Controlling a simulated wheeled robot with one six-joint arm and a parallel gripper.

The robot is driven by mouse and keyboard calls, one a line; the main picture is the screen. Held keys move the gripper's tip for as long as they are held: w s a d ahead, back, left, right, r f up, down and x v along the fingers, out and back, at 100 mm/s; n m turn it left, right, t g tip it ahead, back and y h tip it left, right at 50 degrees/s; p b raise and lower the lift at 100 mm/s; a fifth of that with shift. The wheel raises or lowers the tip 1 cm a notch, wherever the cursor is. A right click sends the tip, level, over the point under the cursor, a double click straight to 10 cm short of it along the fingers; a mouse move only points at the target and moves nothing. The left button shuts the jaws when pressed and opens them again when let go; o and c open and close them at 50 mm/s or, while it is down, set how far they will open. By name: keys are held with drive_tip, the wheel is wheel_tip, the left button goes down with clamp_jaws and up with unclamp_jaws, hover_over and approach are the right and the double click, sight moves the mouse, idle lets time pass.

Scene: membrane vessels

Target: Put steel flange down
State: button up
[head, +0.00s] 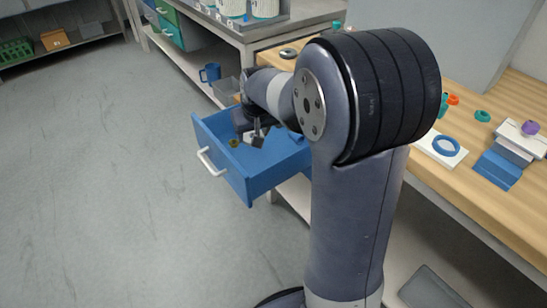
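My gripper (257,138) points down over the open blue drawer (246,187), inside the drawer's outline in the head view. Its fingers are small and dark. A small light grey piece shows at the fingertips; I cannot tell whether it is the steel flange or part of the gripper. No other steel flange can be made out. The drawer floor right of the gripper is partly hidden by my arm.
The drawer's white handle (210,164) faces left over open grey floor (110,190). A blue mug (210,73) and a grey bin (226,90) stand on the shelf behind.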

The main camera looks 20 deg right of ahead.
sight(254, 165)
drive_tip(key=f+b, duration=0.1)
drive_tip(key=b, duration=0.2)
drive_tip(key=shift+f, duration=0.2)
drive_tip(key=shift+a+r+b, duration=0.1)
drive_tip(key=shift+b, duration=1.1)
drive_tip(key=shift+s, duration=0.1)
wheel_tip(254, 165, down, 10)
drive_tip(key=b, duration=0.3)
drive_tip(key=shift+r+b, duration=0.15)
drive_tip(key=shift+b, duration=0.25)
drive_tip(key=shift+f, duration=0.2)
drive_tip(key=o, duration=1.2)
drive_tip(key=shift+c, duration=0.2)
drive_tip(key=shift+r, duration=0.1)
